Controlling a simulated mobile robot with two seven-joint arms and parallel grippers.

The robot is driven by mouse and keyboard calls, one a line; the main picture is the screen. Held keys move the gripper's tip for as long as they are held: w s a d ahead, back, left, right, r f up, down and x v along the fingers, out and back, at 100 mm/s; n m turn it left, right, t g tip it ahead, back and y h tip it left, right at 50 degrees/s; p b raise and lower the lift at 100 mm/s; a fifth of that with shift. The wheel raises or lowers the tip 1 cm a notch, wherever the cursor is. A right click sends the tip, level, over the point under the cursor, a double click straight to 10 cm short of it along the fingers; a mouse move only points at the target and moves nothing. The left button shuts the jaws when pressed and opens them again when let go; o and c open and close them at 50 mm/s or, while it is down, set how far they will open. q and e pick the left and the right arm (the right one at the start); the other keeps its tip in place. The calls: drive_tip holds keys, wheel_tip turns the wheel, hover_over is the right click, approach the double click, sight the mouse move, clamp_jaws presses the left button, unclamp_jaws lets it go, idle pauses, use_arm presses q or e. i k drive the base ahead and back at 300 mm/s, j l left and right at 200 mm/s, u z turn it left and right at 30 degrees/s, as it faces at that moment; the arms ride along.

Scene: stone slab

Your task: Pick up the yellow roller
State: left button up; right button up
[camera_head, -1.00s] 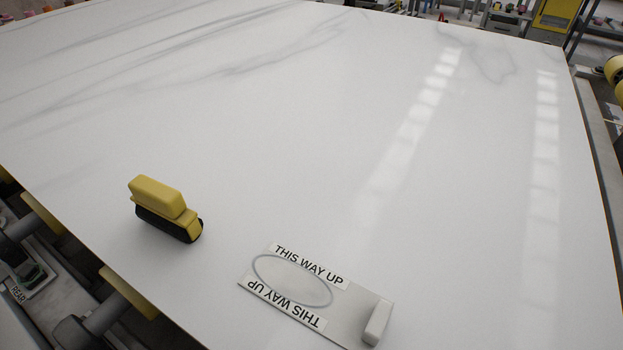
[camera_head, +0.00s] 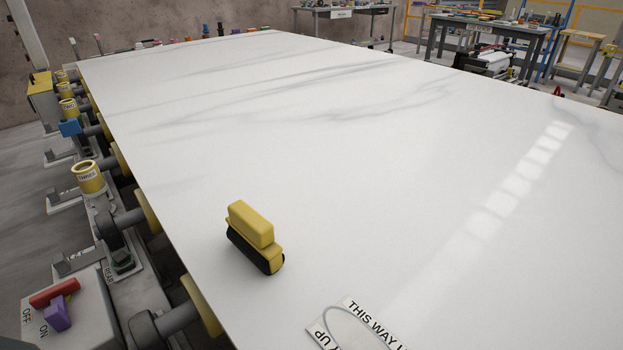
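The yellow roller (camera_head: 252,228) stands on the white marble-patterned slab (camera_head: 330,140), near the slab's left edge. It has a yellow block-shaped top and a black lower part that rests on the slab. Nothing touches it. Neither of my grippers shows in the head view.
A flat plate marked "THIS WAY UP" (camera_head: 362,325) lies on the slab at the bottom, partly cut off. Left of the slab are a control box (camera_head: 75,325) with red and purple switches, and yellow cylinders (camera_head: 88,178). Workbenches (camera_head: 480,35) stand far back. Most of the slab is clear.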

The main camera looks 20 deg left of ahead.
sight(251, 232)
drive_tip(key=i+j, duration=0.25)
drive_tip(key=i, duration=0.15)
drive_tip(key=i+j+u, duration=0.15)
drive_tip(key=i+j, duration=0.15)
drive_tip(key=i, duration=0.05)
